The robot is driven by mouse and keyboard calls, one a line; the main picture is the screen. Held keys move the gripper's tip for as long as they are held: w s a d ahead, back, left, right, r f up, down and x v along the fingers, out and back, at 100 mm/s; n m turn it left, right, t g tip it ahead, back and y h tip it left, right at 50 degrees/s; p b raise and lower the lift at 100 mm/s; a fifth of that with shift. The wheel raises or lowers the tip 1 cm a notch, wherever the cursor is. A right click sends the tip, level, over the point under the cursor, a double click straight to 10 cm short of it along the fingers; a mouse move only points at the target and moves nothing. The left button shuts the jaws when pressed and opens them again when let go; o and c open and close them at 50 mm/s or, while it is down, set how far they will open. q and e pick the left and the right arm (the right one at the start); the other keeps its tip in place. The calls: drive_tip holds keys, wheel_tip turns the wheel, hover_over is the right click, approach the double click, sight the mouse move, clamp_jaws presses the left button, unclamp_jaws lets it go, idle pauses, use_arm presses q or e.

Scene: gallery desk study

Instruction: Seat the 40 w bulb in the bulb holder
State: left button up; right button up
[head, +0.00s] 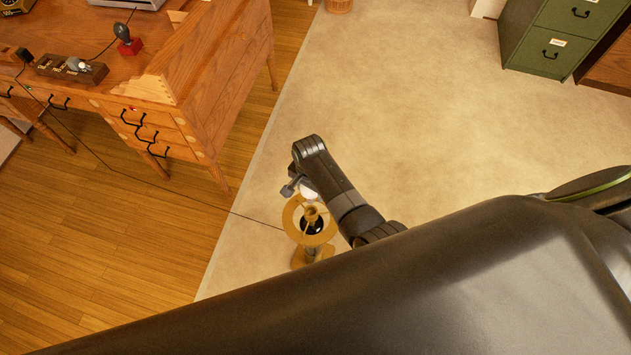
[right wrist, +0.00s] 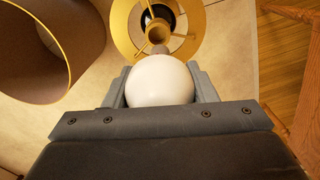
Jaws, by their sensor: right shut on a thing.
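The round white bulb (right wrist: 160,82) is held between the fingers of my right gripper (right wrist: 160,88); its wattage marking cannot be read. Its base points away from the wrist, toward the bulb holder (right wrist: 157,33) at the centre of the lamp's brass ring (right wrist: 197,45). In the wrist view the base overlaps the holder's near edge; I cannot tell whether they touch. In the head view my right gripper (head: 298,188) is at the far side of the brass lamp (head: 308,218), with the bulb (head: 309,193) partly hidden beside the ring. My left gripper is not in view.
A brown lampshade (right wrist: 45,45) with a gold rim is at upper left in the wrist view. A wooden desk (head: 215,85) with a bulb rack (head: 85,73) is at left. A cord crosses the floor to the lamp. Pale carpet (head: 400,90) is clear beyond.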

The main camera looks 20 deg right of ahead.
sight(311, 201)
drive_tip(key=shift+s+f, duration=0.3)
drive_tip(key=shift+a+f, duration=0.1)
drive_tip(key=shift+a, duration=0.1)
drive_tip(key=shift+d+p, duration=0.1)
drive_tip(key=shift+p, duration=0.25)
wheel_tip(311, 201, down, 5)
drive_tip(key=b, duration=0.4)
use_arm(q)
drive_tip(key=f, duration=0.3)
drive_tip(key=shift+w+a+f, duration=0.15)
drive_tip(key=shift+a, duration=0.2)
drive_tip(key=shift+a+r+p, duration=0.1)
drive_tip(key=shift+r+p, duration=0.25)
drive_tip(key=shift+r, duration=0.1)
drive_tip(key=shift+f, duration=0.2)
use_arm(e)
drive_tip(key=shift+f, duration=0.15)
use_arm(q)
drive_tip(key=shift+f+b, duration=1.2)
drive_tip(key=shift+b, duration=0.2)
use_arm(e)
drive_tip(key=shift+f, duration=1.65)
